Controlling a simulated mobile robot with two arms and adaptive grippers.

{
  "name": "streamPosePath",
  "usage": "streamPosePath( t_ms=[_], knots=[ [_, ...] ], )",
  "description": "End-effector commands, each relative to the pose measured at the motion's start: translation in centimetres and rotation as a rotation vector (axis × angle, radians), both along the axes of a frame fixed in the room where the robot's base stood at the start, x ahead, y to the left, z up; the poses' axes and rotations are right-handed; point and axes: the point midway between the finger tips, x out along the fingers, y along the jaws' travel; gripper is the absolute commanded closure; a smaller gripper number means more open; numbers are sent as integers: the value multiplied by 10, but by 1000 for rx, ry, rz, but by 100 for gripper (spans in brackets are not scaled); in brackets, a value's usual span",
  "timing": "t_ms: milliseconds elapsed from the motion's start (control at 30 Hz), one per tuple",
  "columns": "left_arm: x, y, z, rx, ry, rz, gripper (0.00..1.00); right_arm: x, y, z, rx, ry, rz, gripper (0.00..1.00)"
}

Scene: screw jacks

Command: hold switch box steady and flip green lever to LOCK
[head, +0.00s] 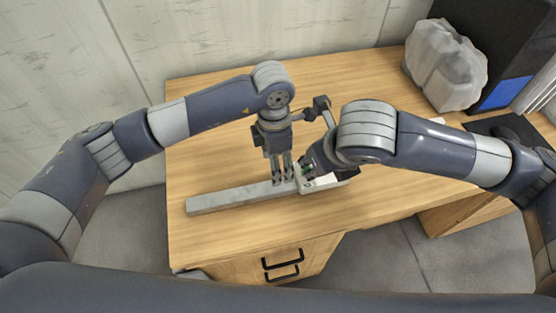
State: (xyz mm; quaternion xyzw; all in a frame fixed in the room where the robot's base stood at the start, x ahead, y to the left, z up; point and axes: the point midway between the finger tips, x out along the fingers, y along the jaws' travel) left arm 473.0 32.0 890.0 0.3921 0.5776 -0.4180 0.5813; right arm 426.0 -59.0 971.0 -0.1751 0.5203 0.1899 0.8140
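The switch box (326,183) is a small white box on the wooden table, at the right end of a long grey bar. My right wrist covers much of it. A small bit of green shows beside the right gripper, but I cannot make out the lever's shape or position. My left gripper (283,181) points down at the left side of the box, its fingertips close to the box and the bar's end. I cannot tell if it touches. My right gripper (306,166) is at the box's upper left, partly hidden by its own wrist. Finger gaps are unclear on both.
The grey bar (228,199) lies along the table's front. A crumpled pale bag (444,66) and a black case with a blue patch (510,92) stand at the back right. The wooden table (205,130) is clear at the left. A drawer with black handles (281,264) is below.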

Motion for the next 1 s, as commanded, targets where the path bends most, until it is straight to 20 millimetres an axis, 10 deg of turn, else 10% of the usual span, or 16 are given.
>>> streamPosePath(
  t_ms=[1000],
  knots=[
    [-3,-3,-104,34,-17,-35,40,0,0,0,0,0,0,67]
  ],
)
